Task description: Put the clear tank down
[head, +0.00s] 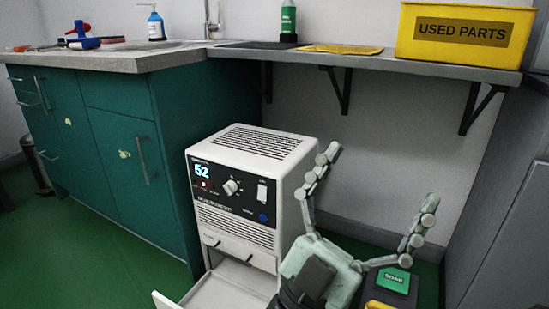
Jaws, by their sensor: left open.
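My left gripper (382,178) is open, with its two fingers spread wide and pointing up. Nothing shows between its fingers. It is in front of the right side of a white dehumidifier (295,195), whose display reads 52. A white tray-like part (230,292) sticks out from the low opening at the dehumidifier's front and is cut off by the bottom edge. I cannot make out a clear tank in the head view. My right gripper is not in view.
A green cabinet (110,150) stands left of the dehumidifier. A shelf (380,62) on brackets carries a yellow "USED PARTS" bin (465,55). A box labelled SOAP (397,279) is low behind my left gripper.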

